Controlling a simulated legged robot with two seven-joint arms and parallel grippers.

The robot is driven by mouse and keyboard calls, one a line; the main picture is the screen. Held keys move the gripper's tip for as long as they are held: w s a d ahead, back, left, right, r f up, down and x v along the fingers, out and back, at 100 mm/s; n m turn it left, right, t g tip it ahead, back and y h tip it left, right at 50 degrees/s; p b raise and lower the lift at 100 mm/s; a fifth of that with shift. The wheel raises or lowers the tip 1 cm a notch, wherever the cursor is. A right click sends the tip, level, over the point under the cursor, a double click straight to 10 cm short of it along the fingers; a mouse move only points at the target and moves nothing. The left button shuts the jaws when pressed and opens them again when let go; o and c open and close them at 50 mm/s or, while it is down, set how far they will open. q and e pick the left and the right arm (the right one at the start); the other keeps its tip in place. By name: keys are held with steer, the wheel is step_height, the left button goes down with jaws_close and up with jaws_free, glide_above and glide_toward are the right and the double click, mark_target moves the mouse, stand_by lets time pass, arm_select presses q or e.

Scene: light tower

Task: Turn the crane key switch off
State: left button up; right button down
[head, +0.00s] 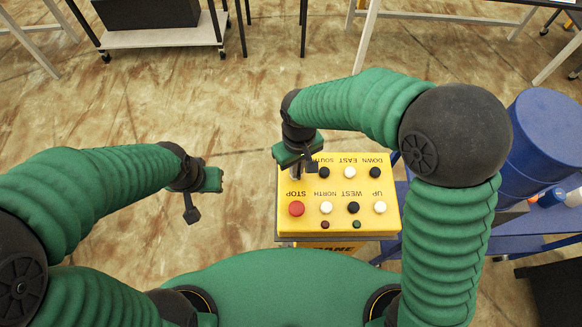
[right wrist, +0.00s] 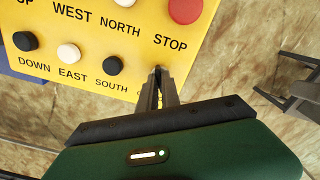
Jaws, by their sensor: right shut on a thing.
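The yellow crane control box (head: 338,223) stands in front of me, its lettering upside down in the head view. My right gripper (head: 295,172) is over its far left corner, beside SOUTH and beyond STOP. In the right wrist view, the right gripper (right wrist: 158,80) has its fingers closed together at the box's edge, shut on the key switch. The key is almost wholly hidden between the fingertips, so its turn angle cannot be read. My left gripper (head: 218,180) hangs apart, left of the box; its fingers are not clear.
The red STOP button (head: 296,209) is close to the right gripper; it also shows in the right wrist view (right wrist: 185,10). Several black and white buttons sit to its right. A blue barrel (head: 545,150) stands at the right. The floor left of the box is clear.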

steer(key=shift+s, duration=0.15)
steer(key=c, duration=1.6)
jaws_free()
steer(key=shift+a, duration=0.15)
steer(key=shift+o, duration=0.2)
steer(key=shift+r, duration=0.15)
step_height(320, 180, up, 17)
steer(key=shift+b, duration=0.35)
steer(key=shift+f, duration=0.2)
